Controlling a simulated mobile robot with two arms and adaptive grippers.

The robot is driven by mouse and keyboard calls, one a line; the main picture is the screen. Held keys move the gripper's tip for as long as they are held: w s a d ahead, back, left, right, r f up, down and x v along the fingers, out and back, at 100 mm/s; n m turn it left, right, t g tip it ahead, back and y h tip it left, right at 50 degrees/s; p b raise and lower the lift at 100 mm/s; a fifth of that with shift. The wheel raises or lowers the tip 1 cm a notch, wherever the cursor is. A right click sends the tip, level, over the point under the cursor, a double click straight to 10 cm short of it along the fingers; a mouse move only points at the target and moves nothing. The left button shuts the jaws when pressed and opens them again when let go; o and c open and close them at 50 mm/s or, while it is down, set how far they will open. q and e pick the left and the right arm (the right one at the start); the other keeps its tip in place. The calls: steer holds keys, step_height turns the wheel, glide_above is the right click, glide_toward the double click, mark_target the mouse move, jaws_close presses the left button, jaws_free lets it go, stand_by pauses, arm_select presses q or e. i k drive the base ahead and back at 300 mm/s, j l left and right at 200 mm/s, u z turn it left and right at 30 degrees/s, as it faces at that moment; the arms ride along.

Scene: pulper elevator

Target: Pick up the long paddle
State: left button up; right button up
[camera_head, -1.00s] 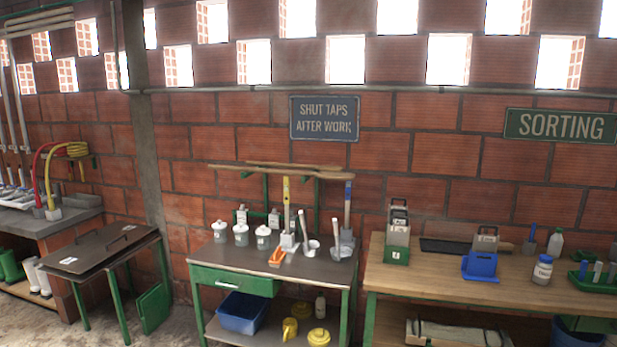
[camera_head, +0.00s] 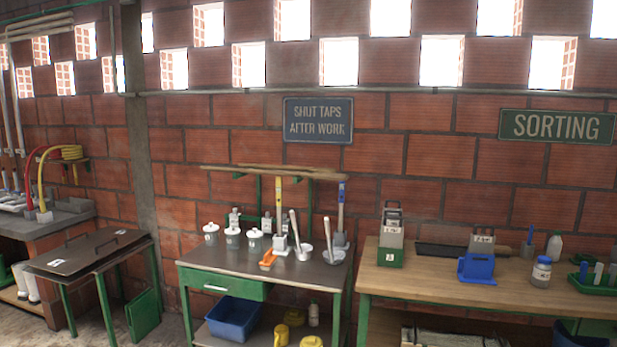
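Long wooden pieces lie level, close together, on a green wall rack above the dark-topped table. One long wooden piece (camera_head: 225,168) reaches out to the left, and another (camera_head: 310,175) shows at the right; which is the long paddle I cannot tell for certain. The green rack (camera_head: 258,195) stands against the brick wall under the wooden pieces. A yellow-handled upright tool (camera_head: 279,195) and a blue-handled one (camera_head: 341,200) stand in front, near the right half. Neither of my grippers is in view.
The dark-topped table (camera_head: 215,256) bears white-lidded jars (camera_head: 232,237), ladle-like tools (camera_head: 328,240) and an orange item (camera_head: 268,259). A wooden bench (camera_head: 420,275) stands to its right, a low table with dark lids (camera_head: 88,252) to its left.

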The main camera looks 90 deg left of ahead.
mark_target(319, 175)
steer(key=i+u, duration=0.15)
steer(key=u, duration=0.3)
steer(key=i+l+u, duration=0.1)
steer(key=u, duration=0.4)
steer(key=i, duration=0.1)
